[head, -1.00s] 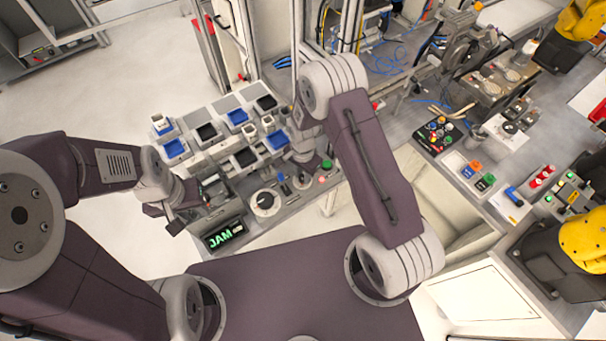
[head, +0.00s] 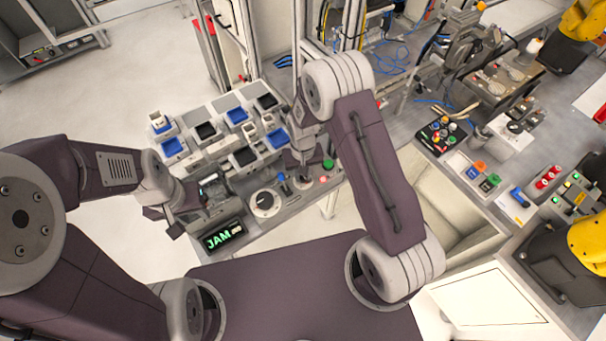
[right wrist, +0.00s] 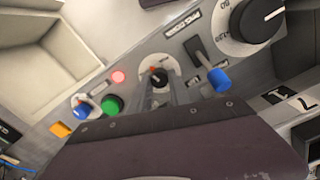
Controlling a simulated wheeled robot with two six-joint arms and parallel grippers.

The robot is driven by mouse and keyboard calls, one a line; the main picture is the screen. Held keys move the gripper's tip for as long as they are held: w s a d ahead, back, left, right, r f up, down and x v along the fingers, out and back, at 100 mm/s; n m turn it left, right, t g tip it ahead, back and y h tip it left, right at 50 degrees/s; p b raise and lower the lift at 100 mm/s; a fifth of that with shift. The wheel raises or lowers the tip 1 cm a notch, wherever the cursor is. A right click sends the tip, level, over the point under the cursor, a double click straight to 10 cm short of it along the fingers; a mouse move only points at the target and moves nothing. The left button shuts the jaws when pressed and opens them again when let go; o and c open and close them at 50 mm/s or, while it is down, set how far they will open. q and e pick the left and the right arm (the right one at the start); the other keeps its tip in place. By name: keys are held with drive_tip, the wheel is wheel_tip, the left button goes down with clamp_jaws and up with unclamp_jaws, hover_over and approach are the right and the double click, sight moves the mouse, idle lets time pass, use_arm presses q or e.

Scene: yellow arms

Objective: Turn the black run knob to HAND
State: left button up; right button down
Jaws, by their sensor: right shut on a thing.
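The black run knob (right wrist: 158,76) sits on a pale round plate on the grey control panel, in the right wrist view. My right gripper (right wrist: 160,88) is shut on it, with its fingers covering part of the knob. I cannot read the position labels around it. In the head view my right gripper (head: 303,172) points down at the panel's front part, and the knob is mostly hidden. My left gripper (head: 165,215) hangs at the left end of the console, away from the knob. Whether its jaws are open is unclear.
Beside the knob are a blue-tipped lever (right wrist: 218,78), a large black dial (right wrist: 262,20), a lit red lamp (right wrist: 118,76) and a green button (right wrist: 112,104). A green JAM display (head: 223,236) stands at the console's left front. Trays with blue parts lie behind.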

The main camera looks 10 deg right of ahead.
drive_tip(key=n, duration=0.5)
drive_tip(key=shift+w+r+n+b, duration=0.15)
drive_tip(key=shift+n+b, duration=0.2)
drive_tip(key=shift+n, duration=0.35)
drive_tip(key=c, duration=1.2)
unclamp_jaws()
drive_tip(key=shift+s, duration=0.2)
wheel_tip(320, 180, up, 9)
drive_tip(key=b, duration=0.1)
drive_tip(key=shift+b, duration=0.4)
